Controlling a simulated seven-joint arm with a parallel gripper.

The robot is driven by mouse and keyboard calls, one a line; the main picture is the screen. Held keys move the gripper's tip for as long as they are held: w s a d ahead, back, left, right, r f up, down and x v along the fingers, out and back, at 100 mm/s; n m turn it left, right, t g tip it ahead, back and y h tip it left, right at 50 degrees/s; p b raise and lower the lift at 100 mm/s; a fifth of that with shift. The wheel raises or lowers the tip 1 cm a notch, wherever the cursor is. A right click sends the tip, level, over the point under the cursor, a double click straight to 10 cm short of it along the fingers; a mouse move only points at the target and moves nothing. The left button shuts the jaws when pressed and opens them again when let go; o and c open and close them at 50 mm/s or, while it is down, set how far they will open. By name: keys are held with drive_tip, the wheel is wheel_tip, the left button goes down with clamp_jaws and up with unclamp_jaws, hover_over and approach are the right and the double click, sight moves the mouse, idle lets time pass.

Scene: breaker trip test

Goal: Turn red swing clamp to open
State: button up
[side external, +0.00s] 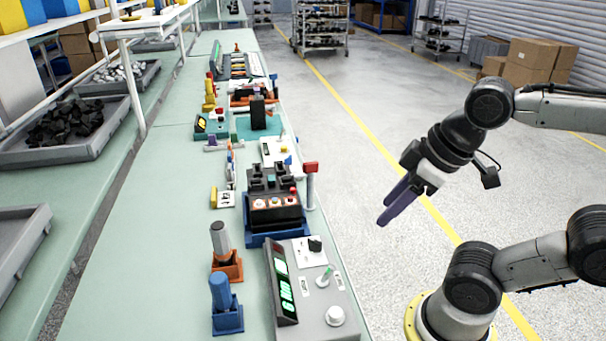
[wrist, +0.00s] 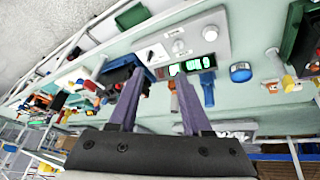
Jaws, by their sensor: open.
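The red swing clamp (side external: 311,167) is a red block on top of a pale grey post, at the right side of a black breaker box (side external: 273,202) in a blue tray. In the wrist view a pale post with a red end (wrist: 90,86) at the left looks like the same clamp. My gripper (side external: 385,212) has purple fingers and hangs over the floor beside the bench, right of the clamp and apart from it. In the wrist view its fingers (wrist: 162,75) are spread with nothing held between them.
A grey panel with a green display (side external: 311,290) stands at the bench's near end. Orange (side external: 227,267) and blue (side external: 227,318) holders with upright cylinders stand left of it. Other fixtures line the bench beyond the box. The floor between bench and arm is clear.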

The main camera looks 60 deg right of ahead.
drive_tip(key=w+d+r+n+g, duration=0.1)
drive_tip(key=w+d+r+n, duration=0.1)
drive_tip(key=w+r+n, duration=0.45)
drive_tip(key=w+d+r+g, duration=0.1)
drive_tip(key=w+d+r, duration=0.2)
drive_tip(key=w+r, duration=0.4)
drive_tip(key=g, duration=0.3)
hover_over(311, 163)
wheel_tip(311, 163, down, 10)
drive_tip(key=r, duration=0.1)
wheel_tip(311, 163, down, 14)
drive_tip(key=shift+w+d+r, duration=0.1)
drive_tip(key=shift+r, duration=0.05)
clamp_jaws()
